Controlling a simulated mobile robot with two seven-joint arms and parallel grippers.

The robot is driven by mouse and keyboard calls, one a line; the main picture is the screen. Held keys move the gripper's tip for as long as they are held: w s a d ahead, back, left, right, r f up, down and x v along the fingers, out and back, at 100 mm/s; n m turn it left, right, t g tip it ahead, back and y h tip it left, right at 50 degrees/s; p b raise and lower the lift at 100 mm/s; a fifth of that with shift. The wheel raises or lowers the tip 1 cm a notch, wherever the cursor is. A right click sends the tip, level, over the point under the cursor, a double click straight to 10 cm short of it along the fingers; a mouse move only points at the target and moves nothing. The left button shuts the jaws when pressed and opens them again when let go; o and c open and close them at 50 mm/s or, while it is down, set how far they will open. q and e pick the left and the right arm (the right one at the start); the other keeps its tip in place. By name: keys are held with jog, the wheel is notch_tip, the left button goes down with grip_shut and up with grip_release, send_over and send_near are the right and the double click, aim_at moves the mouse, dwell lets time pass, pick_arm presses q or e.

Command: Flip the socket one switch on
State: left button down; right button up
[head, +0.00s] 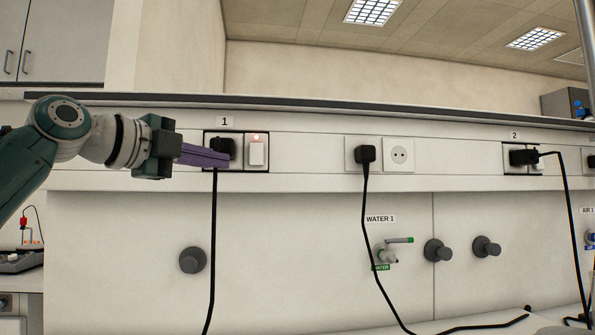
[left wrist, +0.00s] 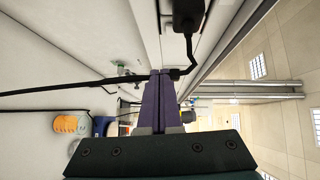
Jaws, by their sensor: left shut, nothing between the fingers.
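Socket one, under the label "1" (head: 224,121), is a dark-framed panel with a black plug (head: 222,146) on its left and a white switch (head: 257,154) on its right. A small red light shows at the top of the switch. My left gripper (head: 227,160) is shut and empty, its purple fingers pointing right. Its tips appear just below the plug and left of the switch; I cannot tell whether they touch anything. In the left wrist view the closed fingertips (left wrist: 161,73) lie near the plug (left wrist: 187,16) and its cable. My right gripper is out of view.
A black cable (head: 213,250) hangs from the socket one plug. To the right are another plugged socket (head: 365,155), an empty round socket (head: 399,154) and socket two (head: 522,157). Below are dark round knobs (head: 192,260) and a green-handled water tap (head: 388,254).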

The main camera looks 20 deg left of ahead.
pick_arm(q)
jog(key=shift+v, duration=1.35)
jog(key=shift+f, duration=0.2)
jog(key=s+d+f+n+g+y+p, duration=0.1)
jog(key=s+d+f+n+g+p, duration=0.3)
jog(key=f, duration=0.6)
jog(key=s+d+f+n+g+y+p, duration=0.1)
jog(key=s+d+f+n+g+p, duration=0.15)
jog(key=s+d+f, duration=0.55)
jog(key=s+d+f+n+g+y+p, duration=0.1)
jog(key=s+d+f+n+g+p, duration=0.2)
jog(key=s+n, duration=0.5)
jog(key=s+f+n+g+y+p, duration=0.1)
jog(key=s+f+n+g+p, duration=0.25)
jog(key=s, duration=0.85)
notch_tip(320, 180, up, 37)
jog(key=p, duration=3.6)
jog(key=shift+p, duration=0.3)
